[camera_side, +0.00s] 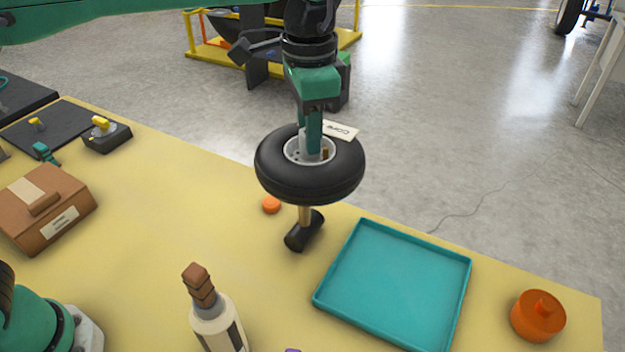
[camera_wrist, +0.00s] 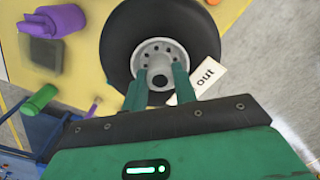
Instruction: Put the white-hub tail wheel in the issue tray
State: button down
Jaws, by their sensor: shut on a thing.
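The white-hub tail wheel (camera_side: 282,180), a black tyre with a pale bolted hub, is held in the air above the table's far edge, lying roughly flat. My gripper (camera_side: 313,150) is shut on its hub from above. In the wrist view the wheel (camera_wrist: 120,45) fills the top middle, with the two green fingers (camera_wrist: 158,82) at the hub's centre. The teal issue tray (camera_side: 335,309) lies on the table to the right of and nearer than the wheel, and looks empty.
A black-headed mallet (camera_side: 304,231) and an orange disc (camera_side: 271,204) are below the wheel. A bottle (camera_side: 216,325) stands left of the tray, an orange lidded pot (camera_side: 538,316) right. A cardboard box (camera_side: 45,210) is far left. A lettered white card (camera_side: 341,131) shows behind the wheel.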

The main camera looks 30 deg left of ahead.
jog(key=s+d, duration=0.4)
jog(key=d, duration=0.5)
jog(key=s+d, duration=0.5)
jog(key=d, duration=0.3)
notch_tip(320, 180, down, 12)
jog(key=shift+w+a+f, duration=0.45)
jog(key=shift+w+f, duration=1.35)
jog(key=shift+w, duration=0.15)
jog(key=shift+w+a+f, duration=0.4)
jog(key=shift+w+f, duration=1.35)
jog(key=shift+w, duration=0.2)
jog(key=shift+w+a+f, duration=0.45)
jog(key=shift+w+f, duration=1.35)
jog(key=shift+w, duration=0.15)
jog(key=shift+f, duration=0.15)
jog(key=c, duration=1.1)
grip_release()
jog(key=shift+f, duration=0.1)
notch_tip(320, 180, up, 12)
jog(key=shift+r, duration=0.2)
